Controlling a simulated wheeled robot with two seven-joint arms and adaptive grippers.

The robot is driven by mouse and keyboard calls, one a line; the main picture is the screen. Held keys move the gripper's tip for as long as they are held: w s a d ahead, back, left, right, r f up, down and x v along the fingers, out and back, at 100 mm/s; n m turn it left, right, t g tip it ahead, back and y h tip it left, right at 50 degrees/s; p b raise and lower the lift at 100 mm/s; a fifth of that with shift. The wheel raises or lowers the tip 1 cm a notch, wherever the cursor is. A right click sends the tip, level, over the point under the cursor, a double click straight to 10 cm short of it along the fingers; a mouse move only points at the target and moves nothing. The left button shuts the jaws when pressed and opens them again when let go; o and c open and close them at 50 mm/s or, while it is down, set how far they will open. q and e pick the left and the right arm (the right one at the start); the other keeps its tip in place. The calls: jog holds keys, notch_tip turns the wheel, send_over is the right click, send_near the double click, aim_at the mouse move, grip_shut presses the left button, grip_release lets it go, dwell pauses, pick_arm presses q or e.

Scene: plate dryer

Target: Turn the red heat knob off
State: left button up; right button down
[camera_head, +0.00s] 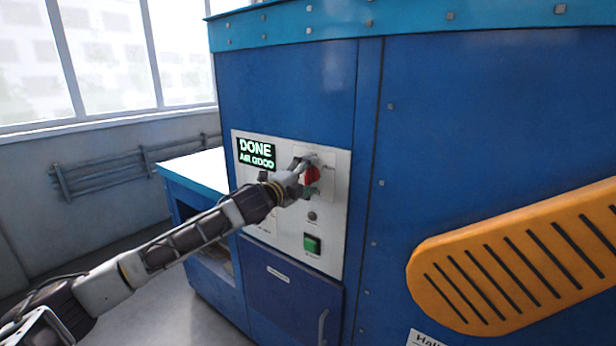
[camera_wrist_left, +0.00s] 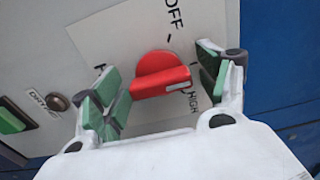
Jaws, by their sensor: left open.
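The red heat knob (camera_head: 312,175) is on the white control panel (camera_head: 341,215) of the blue machine. My left gripper (camera_head: 307,178) is at the knob, with its fingers around it. In the left wrist view the red knob (camera_wrist_left: 155,65) sits between the open green-padded fingers of my left gripper (camera_wrist_left: 158,80), with gaps visible on both sides. The white mark on the knob's bar is at its right end, near the HIGH label (camera_wrist_left: 189,101). The OFF label (camera_wrist_left: 173,14) is above the knob. My right gripper is not in view.
A lit display (camera_head: 256,154) reads DONE, AIR GOOD. A small dark round button (camera_head: 312,216) and a green button (camera_head: 312,243) are below the knob. A slotted orange panel (camera_head: 520,260) is at the right. Floor shows at the lower left.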

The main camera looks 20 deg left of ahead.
pick_arm(q)
jog(key=c, duration=1)
jog(key=shift+c, duration=0.2)
